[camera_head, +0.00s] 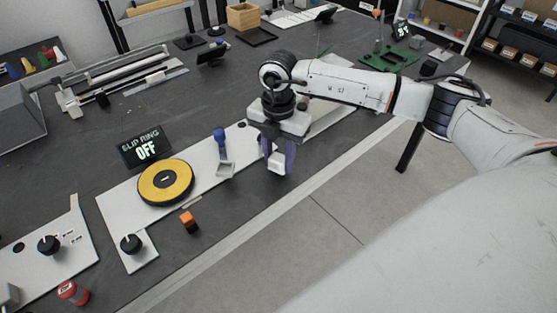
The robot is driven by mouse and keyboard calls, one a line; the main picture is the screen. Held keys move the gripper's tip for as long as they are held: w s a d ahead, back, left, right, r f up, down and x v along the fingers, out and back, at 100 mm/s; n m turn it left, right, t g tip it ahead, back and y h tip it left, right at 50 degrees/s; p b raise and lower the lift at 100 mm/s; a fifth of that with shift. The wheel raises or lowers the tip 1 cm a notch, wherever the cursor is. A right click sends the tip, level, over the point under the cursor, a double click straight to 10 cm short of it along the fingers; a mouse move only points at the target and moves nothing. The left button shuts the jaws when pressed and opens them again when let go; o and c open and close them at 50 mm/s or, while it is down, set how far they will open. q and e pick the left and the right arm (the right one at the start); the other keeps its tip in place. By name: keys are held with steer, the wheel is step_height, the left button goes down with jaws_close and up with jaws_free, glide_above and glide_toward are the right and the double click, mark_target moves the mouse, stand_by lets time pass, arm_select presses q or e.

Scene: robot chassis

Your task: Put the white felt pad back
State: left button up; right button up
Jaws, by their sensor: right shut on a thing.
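My right gripper (277,158), with purple fingers, points down over the front part of the dark table. It is shut on a small white block, the white felt pad (276,166), which shows between the fingertips. I cannot tell whether the pad touches the surface below. A blue-handled holder with a small pale square tray (226,170) stands just left of the gripper on a white panel (205,169). My left gripper is not in view.
A black knob (131,243) and a red-topped jar (71,292) are at lower left.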

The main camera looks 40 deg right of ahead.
mark_target(279, 157)
steer(key=shift+f, duration=0.65)
steer(key=shift+f, duration=0.2)
steer(key=o, duration=1)
step_height(279, 157, up, 12)
steer(key=shift+r+b, duration=0.25)
steer(key=shift+b, duration=0.2)
